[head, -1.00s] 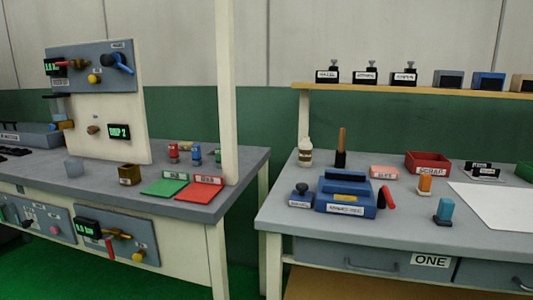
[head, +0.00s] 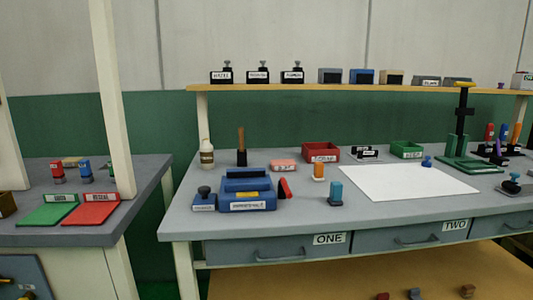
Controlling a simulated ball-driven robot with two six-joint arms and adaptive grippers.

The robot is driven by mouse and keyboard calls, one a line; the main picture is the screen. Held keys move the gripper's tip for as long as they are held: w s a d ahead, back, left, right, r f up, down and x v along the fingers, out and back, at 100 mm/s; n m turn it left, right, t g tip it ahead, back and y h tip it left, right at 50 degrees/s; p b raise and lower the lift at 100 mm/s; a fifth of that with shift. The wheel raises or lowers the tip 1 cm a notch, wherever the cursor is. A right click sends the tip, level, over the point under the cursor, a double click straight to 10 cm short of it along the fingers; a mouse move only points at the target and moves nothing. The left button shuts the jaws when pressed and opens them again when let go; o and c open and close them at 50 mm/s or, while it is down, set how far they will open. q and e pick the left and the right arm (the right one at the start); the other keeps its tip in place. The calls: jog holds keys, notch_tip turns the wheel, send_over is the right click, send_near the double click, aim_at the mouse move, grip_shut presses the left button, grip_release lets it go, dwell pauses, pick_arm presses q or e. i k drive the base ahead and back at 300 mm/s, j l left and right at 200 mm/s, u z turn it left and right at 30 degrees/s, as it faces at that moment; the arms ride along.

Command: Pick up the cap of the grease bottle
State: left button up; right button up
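A small cream bottle with a dark band and a pale top (head: 206,153) stands upright at the back left of the right-hand workbench (head: 400,215). It looks like the grease bottle, but its label is too small to read. I cannot tell whether its pale top is a separate cap. No loose cap can be made out. Neither of my grippers is in view.
A blue box (head: 247,193), a wooden-handled tool (head: 241,148), a red tray (head: 321,152) and a green tray (head: 407,150) stand on this bench. A white sheet (head: 410,182) lies bare. A gap separates it from the left bench (head: 130,215).

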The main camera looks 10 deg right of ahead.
aim_at(426, 163)
jog(key=i+l, duration=0.1)
jog(key=l, duration=0.3)
jog(key=i+l, duration=0.1)
jog(key=l, duration=0.3)
jog(key=i+l+u, duration=0.1)
jog(key=l, duration=0.35)
